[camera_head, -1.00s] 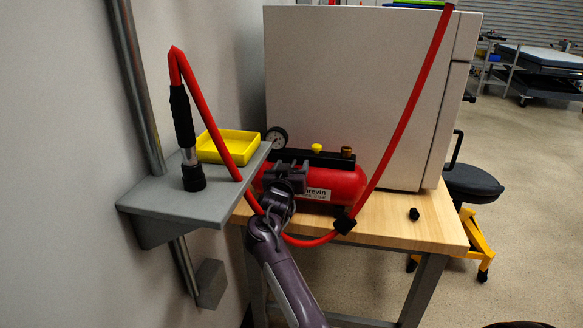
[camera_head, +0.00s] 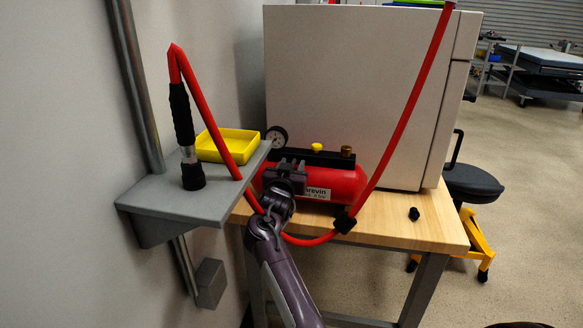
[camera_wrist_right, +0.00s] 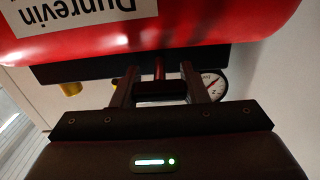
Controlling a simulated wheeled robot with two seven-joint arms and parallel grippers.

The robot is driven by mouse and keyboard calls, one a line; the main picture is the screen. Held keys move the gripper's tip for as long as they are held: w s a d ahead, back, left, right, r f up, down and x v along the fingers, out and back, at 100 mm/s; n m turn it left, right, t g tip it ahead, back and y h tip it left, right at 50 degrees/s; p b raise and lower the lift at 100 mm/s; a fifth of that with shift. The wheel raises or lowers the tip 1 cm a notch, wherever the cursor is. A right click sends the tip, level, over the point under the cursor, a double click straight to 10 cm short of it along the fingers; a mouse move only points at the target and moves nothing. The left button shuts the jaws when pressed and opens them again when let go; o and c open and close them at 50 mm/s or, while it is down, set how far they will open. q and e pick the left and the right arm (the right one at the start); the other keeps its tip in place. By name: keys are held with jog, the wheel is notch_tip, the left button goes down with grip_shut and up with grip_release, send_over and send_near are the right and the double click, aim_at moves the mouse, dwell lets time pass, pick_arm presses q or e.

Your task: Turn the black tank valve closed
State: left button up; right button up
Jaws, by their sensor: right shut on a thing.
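A red tank (camera_head: 345,182) with a white label lies on the wooden bench, and its side fills the top of the right wrist view (camera_wrist_right: 180,25). My right gripper (camera_head: 287,168) is in front of the tank's left part. In the wrist view its two fingers (camera_wrist_right: 162,90) stand on either side of the black valve handle (camera_wrist_right: 160,88), shut on it. A reddish stem (camera_wrist_right: 159,68) shows between the fingers, at the handle. In the head view the gripper hides the valve. My left gripper is not in view.
A round gauge (camera_head: 276,137) is close beside the gripper. A yellow knob (camera_head: 316,147) and a brass fitting (camera_head: 347,151) top the tank. A red hose (camera_head: 400,115) loops in front. A grey shelf (camera_head: 160,205) with a yellow tray (camera_head: 228,158) stands left; a white cabinet (camera_head: 350,80) is behind.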

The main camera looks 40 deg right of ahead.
jog(key=o, duration=1)
jog(key=shift+v, duration=3.95)
jog(key=shift+w, duration=0.1)
